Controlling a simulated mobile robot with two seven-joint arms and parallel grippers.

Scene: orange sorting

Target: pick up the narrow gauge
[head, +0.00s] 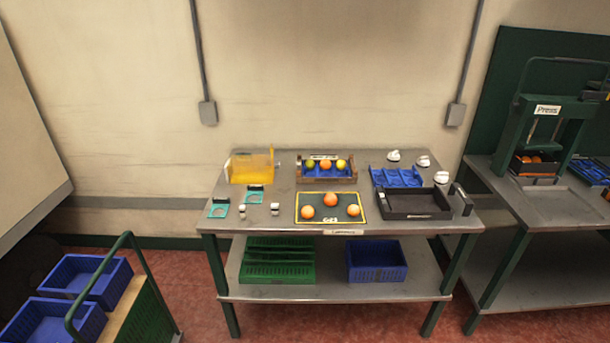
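Two teal ring-shaped gauges lie on the left part of the grey table. One gauge (218,209) is near the left front corner. The other gauge (254,195) lies a little farther back and to the right. Both have a dark label or tab at the top, too small to read. I cannot tell from this view which one is narrower. Neither of my grippers is in view, and nothing is seen touching the gauges.
Two small whitish pieces (242,212) (275,209) stand close to the gauges. A yellow bin (251,167) is behind them. A mat (331,220) with three oranges, a fruit crate (326,181), a blue tray (397,178) and a dark tray (414,215) are to the right.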

